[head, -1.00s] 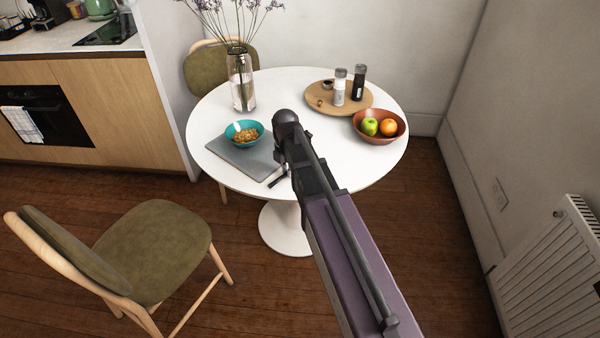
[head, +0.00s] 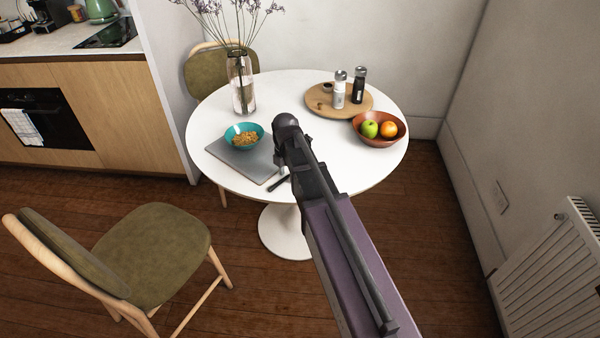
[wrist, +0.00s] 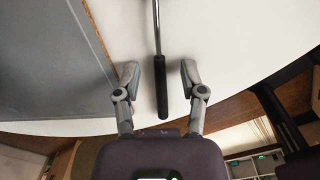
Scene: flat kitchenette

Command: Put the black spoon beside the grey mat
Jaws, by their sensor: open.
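The spoon (wrist: 160,88) has a black handle and a thin metal shaft in the wrist view. It lies on the white table just right of the grey mat (wrist: 45,65), apart from the mat's edge. Its bowl end is out of that view. In the head view the black handle (head: 279,183) shows near the mat's (head: 250,165) front right corner. My gripper (wrist: 159,66) is open, one finger on each side of the handle, with gaps on both sides.
A teal bowl (head: 256,131) of food stands on the mat. The round white table (head: 330,180) also holds a vase (head: 241,90), a wooden board (head: 320,102) with shakers, and a fruit bowl (head: 398,128). A green chair (head: 155,250) stands at the front left.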

